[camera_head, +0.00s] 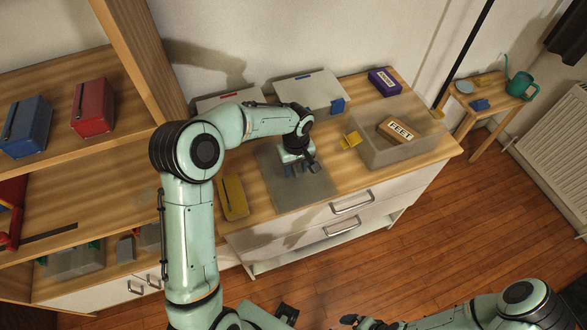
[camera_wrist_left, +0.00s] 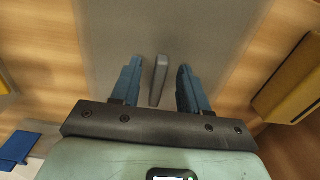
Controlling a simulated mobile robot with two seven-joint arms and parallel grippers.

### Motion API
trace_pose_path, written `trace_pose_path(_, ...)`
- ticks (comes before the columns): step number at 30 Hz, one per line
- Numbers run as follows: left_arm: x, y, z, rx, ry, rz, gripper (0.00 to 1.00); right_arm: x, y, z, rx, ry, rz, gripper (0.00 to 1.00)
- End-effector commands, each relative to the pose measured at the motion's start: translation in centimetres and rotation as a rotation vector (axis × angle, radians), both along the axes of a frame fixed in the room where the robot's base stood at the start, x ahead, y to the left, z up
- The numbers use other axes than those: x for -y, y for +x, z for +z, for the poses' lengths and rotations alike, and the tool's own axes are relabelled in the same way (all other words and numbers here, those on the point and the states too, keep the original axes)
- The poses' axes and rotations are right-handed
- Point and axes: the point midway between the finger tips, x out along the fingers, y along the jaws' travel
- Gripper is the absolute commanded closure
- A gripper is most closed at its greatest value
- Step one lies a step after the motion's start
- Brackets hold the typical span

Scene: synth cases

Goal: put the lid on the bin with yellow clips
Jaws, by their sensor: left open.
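The grey see-through lid (camera_head: 285,195) lies flat on the wooden cabinet top. Its raised grey bar handle (camera_wrist_left: 159,80) stands between my fingers in the left wrist view. My left gripper (camera_head: 301,170) points down over the lid, open, with a blue finger on each side of the handle and a gap on both sides. The open clear bin with yellow clips (camera_head: 400,158) stands to the right; one yellow clip (camera_head: 350,140) shows at its left end. A box marked FEET (camera_head: 402,130) is in it. My right gripper (camera_head: 362,322) is partly cut off at the bottom edge.
Two lidded bins stand behind, one with a blue clip (camera_head: 338,105). A purple box (camera_head: 384,82) stands at the back right. A yellow case (camera_head: 233,198) lies left of the lid. A wooden shelf post (camera_head: 140,60) rises at the left.

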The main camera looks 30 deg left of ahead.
Motion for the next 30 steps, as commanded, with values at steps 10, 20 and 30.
trace_pose_path(10, 0.0, 0.0, -0.2, 0.001, 0.0, 0.0, 0.88, 0.0, 0.0, 0.0, 0.0, 0.0, 0.0, 0.0)
trace_pose_path(20, 0.0, 0.0, -0.2, 0.001, 0.0, 0.0, 1.0, 0.0, 0.0, 0.0, 0.0, 0.0, 0.0, 0.0)
trace_pose_path(30, 0.0, 0.2, 4.6, 0.01, 0.002, 0.0, 1.0, 0.0, 0.2, 0.3, 0.002, 0.0, 0.0, 0.0)
